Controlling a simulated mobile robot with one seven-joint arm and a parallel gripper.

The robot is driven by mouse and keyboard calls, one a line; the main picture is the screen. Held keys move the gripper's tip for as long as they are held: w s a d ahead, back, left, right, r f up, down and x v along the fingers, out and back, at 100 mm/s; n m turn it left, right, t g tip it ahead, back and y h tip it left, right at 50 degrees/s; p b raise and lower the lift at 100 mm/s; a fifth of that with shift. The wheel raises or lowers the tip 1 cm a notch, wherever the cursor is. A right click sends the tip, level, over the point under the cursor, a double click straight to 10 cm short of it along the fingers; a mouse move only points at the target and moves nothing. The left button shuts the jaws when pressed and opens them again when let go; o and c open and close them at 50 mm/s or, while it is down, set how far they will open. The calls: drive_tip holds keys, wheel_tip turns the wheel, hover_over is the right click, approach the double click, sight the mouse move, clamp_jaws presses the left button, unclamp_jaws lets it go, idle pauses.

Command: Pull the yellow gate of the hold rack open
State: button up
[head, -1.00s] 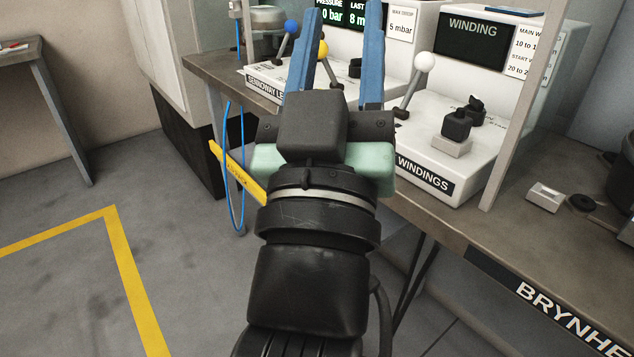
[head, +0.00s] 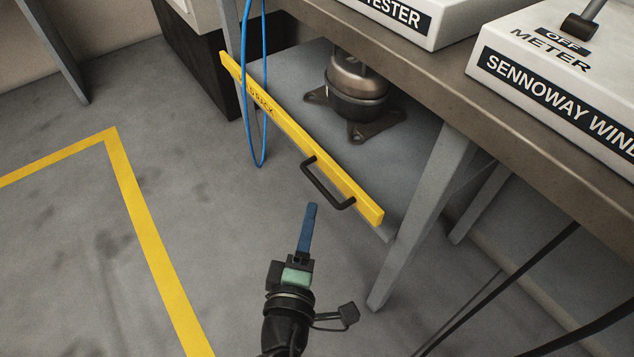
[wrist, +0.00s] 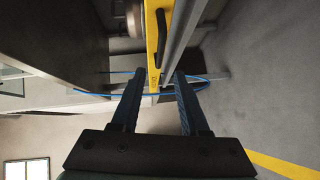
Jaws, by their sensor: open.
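The yellow gate (head: 300,137) is a long bar across the front of the low shelf under the bench, with dark lettering at its left part. A black bar handle (head: 325,186) is fixed to its front near the right end. In the wrist view the yellow gate (wrist: 152,40) runs up the middle, with the black handle (wrist: 162,30) on it near the top. My gripper (head: 311,207) is in front of the gate, just below the handle in the head view, apart from it. In the wrist view its two blue fingers (wrist: 154,75) are spread with nothing held.
A compressor (head: 357,88) stands on the grey shelf (head: 290,62) behind the gate. A blue cord (head: 247,120) hangs in a loop over the gate's left part. A bench leg (head: 420,220) stands right of the gate. The floor in front is clear, with a yellow line (head: 150,245).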

sight(317, 182)
drive_tip(key=w, duration=0.3)
drive_tip(key=w+d+f+b, duration=0.1)
drive_tip(key=w, duration=0.5)
drive_tip(key=shift+w+d+f, duration=0.15)
drive_tip(key=shift+w+d, duration=0.05)
drive_tip(key=shift+w, duration=0.2)
drive_tip(key=shift+c, duration=0.2)
clamp_jaws()
idle(0.8)
